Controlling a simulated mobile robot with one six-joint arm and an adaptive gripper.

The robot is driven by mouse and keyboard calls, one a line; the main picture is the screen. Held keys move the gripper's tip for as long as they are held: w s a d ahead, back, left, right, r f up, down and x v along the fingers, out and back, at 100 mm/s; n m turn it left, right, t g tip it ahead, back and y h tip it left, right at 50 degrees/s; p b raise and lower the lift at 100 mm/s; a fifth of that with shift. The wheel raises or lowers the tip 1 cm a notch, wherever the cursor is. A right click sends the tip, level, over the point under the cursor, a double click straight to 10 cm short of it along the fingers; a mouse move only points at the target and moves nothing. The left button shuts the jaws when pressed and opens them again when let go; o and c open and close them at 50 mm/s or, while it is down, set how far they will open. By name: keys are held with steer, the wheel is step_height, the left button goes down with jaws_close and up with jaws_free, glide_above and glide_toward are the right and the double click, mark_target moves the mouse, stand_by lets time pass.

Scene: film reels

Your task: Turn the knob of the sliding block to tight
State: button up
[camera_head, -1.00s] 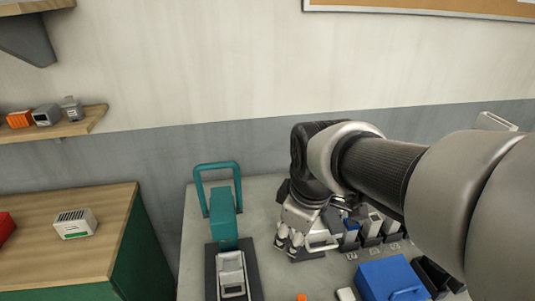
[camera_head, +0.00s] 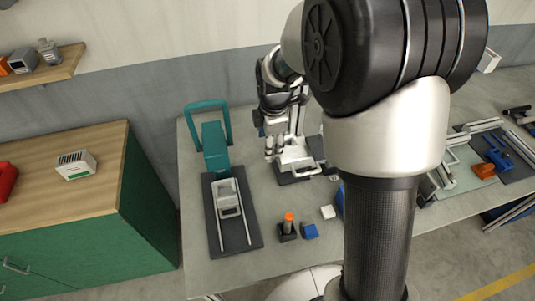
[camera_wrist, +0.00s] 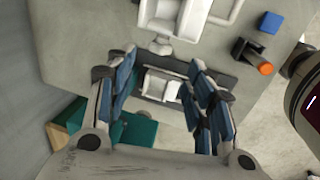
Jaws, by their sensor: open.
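A white device (camera_head: 297,157) stands on a dark base at the back of the grey table, with an upright post and a looped handle. It also shows at the top of the wrist view (camera_wrist: 184,22), where a small pale rounded part, possibly a knob (camera_wrist: 160,47), sticks out of it. I cannot tell which part is the sliding block or how the knob is set. My gripper (camera_head: 274,147) is beside the device's left side in the head view. In the wrist view my gripper (camera_wrist: 160,78) has its blue-padded fingers spread, with nothing held between them.
A teal press (camera_head: 215,148) with a grey carriage (camera_head: 228,197) on rails stands left. An orange-topped item (camera_head: 289,218), a blue block (camera_head: 310,231) and a white cube (camera_head: 328,211) lie in front. My arm hides the table's middle right. A railed fixture (camera_head: 480,135) is far right.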

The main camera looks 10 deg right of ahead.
steer(key=f, duration=0.3)
steer(key=w+f+b, duration=0.1)
steer(key=f, duration=0.5)
steer(key=shift+w, duration=0.4)
steer(key=shift+r, duration=0.1)
steer(key=shift+c, duration=0.4)
steer(key=shift+b, duration=0.3)
steer(key=c, duration=1)
